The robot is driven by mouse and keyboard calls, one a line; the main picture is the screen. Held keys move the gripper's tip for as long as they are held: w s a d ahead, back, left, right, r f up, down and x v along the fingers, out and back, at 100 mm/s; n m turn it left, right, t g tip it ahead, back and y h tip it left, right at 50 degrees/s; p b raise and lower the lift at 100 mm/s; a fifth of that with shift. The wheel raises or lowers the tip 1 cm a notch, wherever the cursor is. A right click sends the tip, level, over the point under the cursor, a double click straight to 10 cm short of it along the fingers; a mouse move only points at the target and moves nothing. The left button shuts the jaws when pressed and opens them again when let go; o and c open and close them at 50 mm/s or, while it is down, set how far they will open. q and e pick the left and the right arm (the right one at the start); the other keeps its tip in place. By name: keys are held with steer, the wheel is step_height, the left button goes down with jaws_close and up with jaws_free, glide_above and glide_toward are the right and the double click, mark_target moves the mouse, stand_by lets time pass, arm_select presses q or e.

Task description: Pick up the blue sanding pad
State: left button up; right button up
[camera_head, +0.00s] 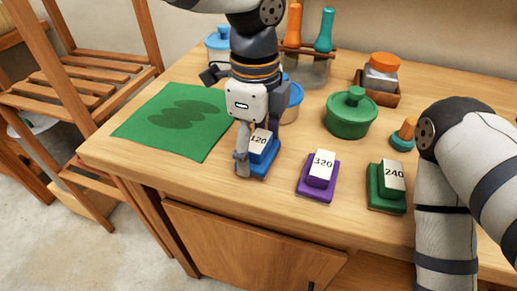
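The blue sanding pad (263,158) has a white top marked 120 and sits near the table's front edge, left of the other pads. My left gripper (247,157) reaches down over it from above. One grey finger stands close along the pad's left side. The other finger is largely hidden, so I cannot tell whether the fingers press on the pad. A purple pad (318,181) marked 320 and a green pad (386,190) marked 240 lie to the right. My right arm shows at the right edge, but its gripper is out of view.
A green mat (150,125) with a darker wavy patch lies at left on the wooden table (225,205). A green lidded pot (351,115), a small teal-and-orange item (403,135) and a wooden tray (378,92) with an orange-lidded jar stand behind the pads. A slatted rack (75,75) stands left.

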mark_target(256, 141)
arm_select(q)
steer(key=shift+r, duration=0.35)
steer(key=r, duration=0.3)
steer(key=shift+s+r, duration=0.25)
steer(key=s+d+r+p, duration=0.2)
steer(key=s+r, duration=0.6)
steer(key=s, duration=0.5)
steer(key=shift+s+r, duration=0.15)
steer(key=shift+r, duration=0.25)
steer(key=o, duration=0.7)
steer(key=shift+c, duration=0.2)
steer(key=c, duration=0.5)
steer(key=shift+d, duration=0.1)
arm_select(e)
steer(key=shift+t, duration=0.7)
steer(key=w+r, duration=0.3)
